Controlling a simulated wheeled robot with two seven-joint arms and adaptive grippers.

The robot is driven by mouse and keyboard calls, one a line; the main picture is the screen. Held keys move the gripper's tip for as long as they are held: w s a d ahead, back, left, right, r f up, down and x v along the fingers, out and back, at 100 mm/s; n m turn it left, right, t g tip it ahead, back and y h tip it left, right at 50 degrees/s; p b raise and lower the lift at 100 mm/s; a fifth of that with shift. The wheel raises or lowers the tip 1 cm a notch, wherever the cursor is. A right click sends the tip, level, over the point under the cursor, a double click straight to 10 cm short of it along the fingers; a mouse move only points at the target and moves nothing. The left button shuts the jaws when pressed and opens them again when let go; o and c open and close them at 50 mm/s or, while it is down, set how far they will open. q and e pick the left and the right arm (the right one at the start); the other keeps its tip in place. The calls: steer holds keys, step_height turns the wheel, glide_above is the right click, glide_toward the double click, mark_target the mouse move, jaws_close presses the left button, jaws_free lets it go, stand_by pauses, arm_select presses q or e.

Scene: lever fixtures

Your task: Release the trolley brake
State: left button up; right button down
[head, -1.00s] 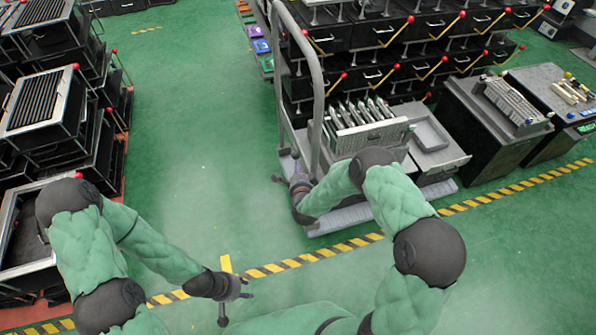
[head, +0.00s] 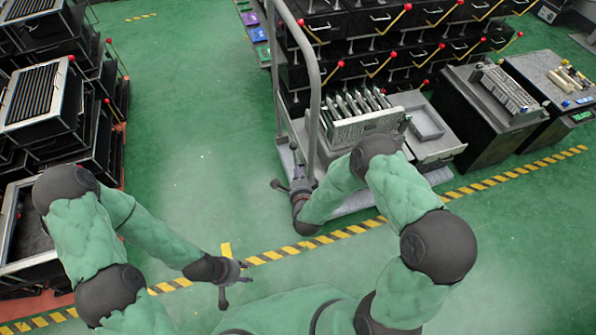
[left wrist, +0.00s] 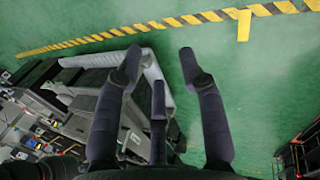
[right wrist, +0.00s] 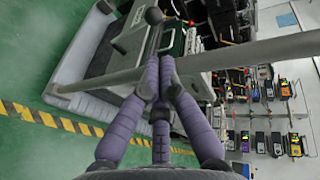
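The trolley has a grey tubular handle (head: 318,95) and a pale deck (head: 352,207) with a rack on it. A lever with a dark ball knob (right wrist: 153,15) shows at the trolley's handle end in the right wrist view; I take it for the brake lever. My right gripper (head: 292,172) is low beside the foot of the handle. In the right wrist view its fingertips (right wrist: 159,63) are drawn together at the lever's rod, just below the knob; the fingers partly hide the contact. My left gripper (head: 230,280) is open and empty above the floor, away from the trolley.
A grey rack with upright cards (head: 362,118) and a shallow tray (head: 425,123) ride on the trolley. Black drawers with red-knobbed levers (head: 370,70) stand behind it. Dark units (head: 40,100) stand at the left. The green floor between is clear, crossed by yellow-black tape (head: 275,254).

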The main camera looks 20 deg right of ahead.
arm_select(q)
steer(key=c, duration=0.5)
jaws_close()
arm_select(e)
steer(key=s+a+f+n+g+y, duration=0.2)
steer(key=s+f+n+g, duration=0.1)
steer(key=s, duration=0.5)
steer(key=s+a+f+n+g+y, duration=0.2)
steer(key=s+f+n+g, duration=0.2)
steer(key=s+n+g, duration=0.2)
steer(key=s+a+f+n+g+y, duration=0.2)
steer(key=s+n, duration=0.5)
steer(key=s, duration=0.5)
steer(key=f+g, duration=0.1)
steer(key=g, duration=0.1)
steer(key=shift+a+f+n+g, duration=0.2)
steer(key=shift+a+n+g, duration=0.1)
steer(key=shift+n+g, duration=0.1)
